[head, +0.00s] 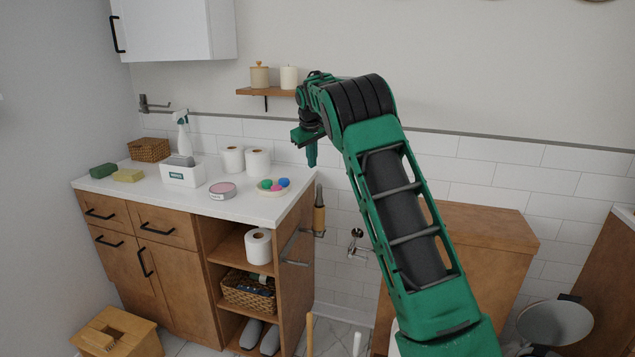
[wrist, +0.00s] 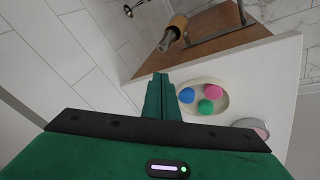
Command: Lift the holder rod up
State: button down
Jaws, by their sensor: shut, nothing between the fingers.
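A grey metal bar (head: 291,246), which looks like the holder rod, is fixed on the right side of the wooden cabinet below the countertop. In the wrist view the bar (wrist: 222,34) runs along the brown cabinet side. My gripper (head: 311,154) is shut and empty, pointing down. It is above and apart from the bar, near the counter's right end. Its green fingertips (wrist: 158,78) are together in the wrist view, beside the countertop edge. Nothing is held.
A wooden-handled item (head: 319,212) hangs close right of the bar. A chrome wall fitting (head: 356,243) is farther right. The white countertop (head: 242,209) bears a dish of coloured balls (head: 272,193), a pink round tin (head: 222,190) and paper rolls. A shelf (head: 262,92) is behind my gripper.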

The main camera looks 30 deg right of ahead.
jog(key=shift+w+d+f+m+t+h, duration=0.2)
jog(key=shift+d+f+m, duration=0.35)
jog(key=shift+f+m, duration=0.85)
jog(key=shift+w+d+f+m+t+h, duration=0.2)
jog(key=shift+d+f+m, duration=0.4)
jog(key=shift+f+m, duration=0.8)
jog(key=shift+w+d+f+m+h, duration=0.15)
jog(key=shift+d+f+m+h, duration=0.3)
jog(key=shift+f+m, duration=0.95)
jog(key=shift+d, duration=0.1)
jog(key=s+a, duration=0.2)
jog(key=s, duration=0.1)
jog(key=shift+a, duration=0.35)
